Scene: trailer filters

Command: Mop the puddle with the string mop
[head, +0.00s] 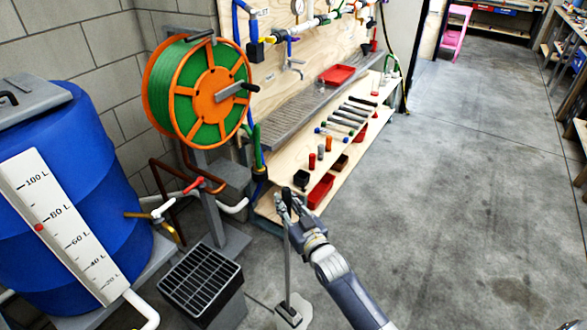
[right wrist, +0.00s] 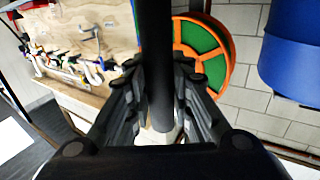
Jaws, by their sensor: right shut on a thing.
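My right gripper (head: 287,203) is shut on the upper part of the string mop's thin grey handle (head: 287,262). The mop stands nearly upright, with its grey clamp and pale string head (head: 296,312) low on the floor at the bottom of the head view. In the right wrist view the handle (right wrist: 157,65) runs as a dark bar between the fingers (right wrist: 160,100). A dark patch (head: 515,291) shows on the concrete at the lower right; I cannot tell whether it is the puddle or a stain. My left gripper is not in view.
A black slatted crate (head: 203,282) stands just left of the mop. A blue barrel (head: 85,190) and an orange-green hose reel (head: 197,90) are further left. A wooden bench shelf (head: 325,165) with tools lies behind my gripper. Concrete floor (head: 430,190) to the right is open.

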